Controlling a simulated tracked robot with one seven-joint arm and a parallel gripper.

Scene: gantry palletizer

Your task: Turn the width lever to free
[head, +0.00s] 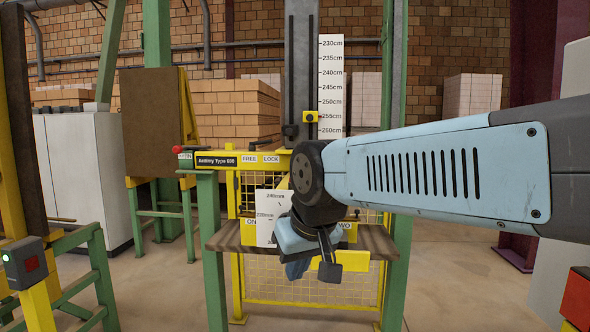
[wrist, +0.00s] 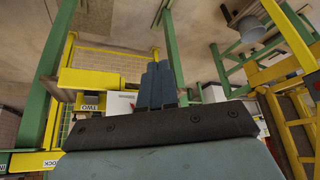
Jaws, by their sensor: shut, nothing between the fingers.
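A yellow bar with a black type plate (head: 216,160) carries a white FREE label (head: 249,159) and a white LOCK label (head: 271,159). A dark handle with a red knob (head: 177,149) sticks out at the bar's left end; I cannot tell whether it is the width lever. A slanted yellow piece (head: 284,183) shows below LOCK, partly hidden by my arm. My gripper (head: 297,271) is shut and empty, below and right of the labels, in front of the wooden shelf. In the wrist view its blue fingers (wrist: 158,68) lie together, touching nothing visible.
The wooden shelf (head: 227,238) holds a white card (head: 266,205) and yellow blocks marked ON and TWO (head: 345,228). Green posts (head: 213,250) flank it. A height scale (head: 331,85) stands behind. Open floor (head: 165,285) lies to the left.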

